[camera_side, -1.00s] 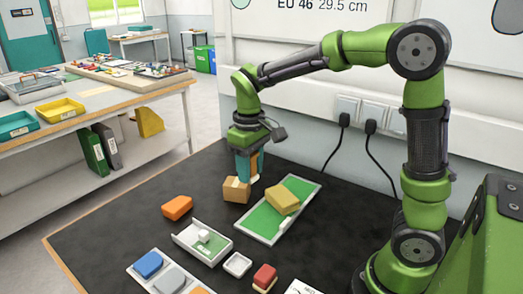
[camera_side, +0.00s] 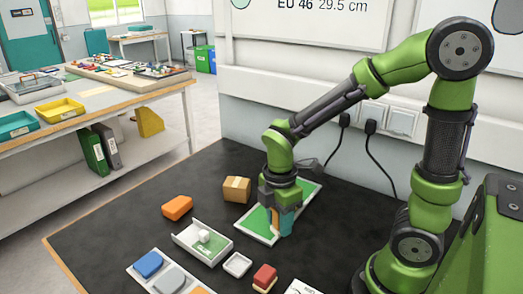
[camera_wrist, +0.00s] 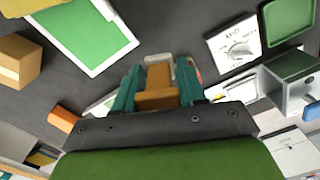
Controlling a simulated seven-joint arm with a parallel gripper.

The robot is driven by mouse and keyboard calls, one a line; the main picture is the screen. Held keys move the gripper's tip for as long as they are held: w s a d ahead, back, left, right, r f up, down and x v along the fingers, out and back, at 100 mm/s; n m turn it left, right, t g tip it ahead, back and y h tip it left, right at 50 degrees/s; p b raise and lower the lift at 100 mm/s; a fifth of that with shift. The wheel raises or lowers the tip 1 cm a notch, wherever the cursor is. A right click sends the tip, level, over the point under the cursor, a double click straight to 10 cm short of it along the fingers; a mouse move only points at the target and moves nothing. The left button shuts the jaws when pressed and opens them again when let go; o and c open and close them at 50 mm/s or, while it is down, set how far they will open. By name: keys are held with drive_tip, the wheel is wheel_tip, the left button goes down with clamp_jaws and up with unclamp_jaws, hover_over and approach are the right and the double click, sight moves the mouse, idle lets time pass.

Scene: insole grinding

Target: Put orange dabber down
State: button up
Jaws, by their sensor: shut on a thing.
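The orange dabber (camera_wrist: 158,78) is between the teal fingers of my gripper (camera_wrist: 158,90) in the wrist view. My gripper (camera_side: 283,225) is shut on it and points down. In the side view, a little of the dabber's orange body (camera_side: 275,217) shows beside the fingers, with a pale part at its lower end. The gripper overlaps the right part of the white-framed green tray (camera_side: 257,223) there. The tray also shows at the upper left of the wrist view (camera_wrist: 97,68). I cannot tell whether the dabber touches anything below it.
A cardboard box (camera_side: 236,189) stands left of the tray. An orange block (camera_side: 177,207), a small white-and-green tray (camera_side: 218,256), a white dish (camera_side: 237,265) and a red block (camera_side: 265,275) lie nearer. A yellow block (camera_wrist: 20,6) shows at the wrist view's edge. Dark mat is bare between them.

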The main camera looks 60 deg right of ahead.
sight(280, 259)
drive_tip(key=shift+s+f+n, duration=0.35)
drive_tip(key=shift+f+n, duration=0.1)
drive_tip(key=shift+n, duration=0.55)
drive_tip(key=shift+f+n, duration=0.25)
drive_tip(key=shift+n, duration=0.75)
drive_tip(key=shift+f, duration=3.95)
drive_tip(key=shift+f, duration=0.1)
drive_tip(key=o, duration=1)
